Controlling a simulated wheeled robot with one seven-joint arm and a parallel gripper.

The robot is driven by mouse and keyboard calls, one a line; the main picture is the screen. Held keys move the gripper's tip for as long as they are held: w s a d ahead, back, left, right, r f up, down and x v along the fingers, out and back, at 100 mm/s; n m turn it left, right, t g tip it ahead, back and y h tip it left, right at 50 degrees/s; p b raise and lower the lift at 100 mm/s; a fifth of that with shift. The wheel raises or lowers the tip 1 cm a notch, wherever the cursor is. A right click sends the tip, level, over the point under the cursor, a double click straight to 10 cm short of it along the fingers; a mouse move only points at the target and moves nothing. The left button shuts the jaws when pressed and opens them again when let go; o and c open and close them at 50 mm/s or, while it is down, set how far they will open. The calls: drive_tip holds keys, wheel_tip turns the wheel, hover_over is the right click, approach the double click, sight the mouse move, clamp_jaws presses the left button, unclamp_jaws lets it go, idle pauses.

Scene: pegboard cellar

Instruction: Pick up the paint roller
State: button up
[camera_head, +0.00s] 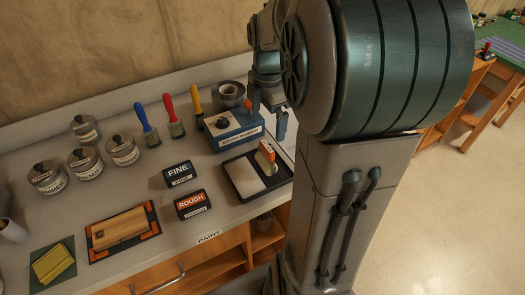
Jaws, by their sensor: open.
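The paint roller (267,158) appears as a pale piece with an orange-red part, at the right side of a dark paint tray (240,185) on the bench. The tray lies near the front right of the bench top, with a pale sheet or paint area in it. My gripper (281,126) is open, above and a little right of the roller in the picture, apart from it. My arm hides part of the bench to the right, and the far finger is hard to make out.
A blue box (233,130) with a black knob stands behind the tray, near my gripper. Bare bench top (225,222) lies in front.

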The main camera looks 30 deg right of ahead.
sight(268, 146)
wheel_tip(268, 146, down, 8)
drive_tip(key=shift+w+d+f+p, duration=0.15)
drive_tip(key=shift+f+p, duration=0.15)
drive_tip(key=shift+f, duration=1.05)
drive_tip(key=shift+s+d+f+p, duration=0.1)
drive_tip(key=shift+f+p, duration=0.15)
drive_tip(key=shift+f, duration=1.1)
drive_tip(key=c, duration=1)
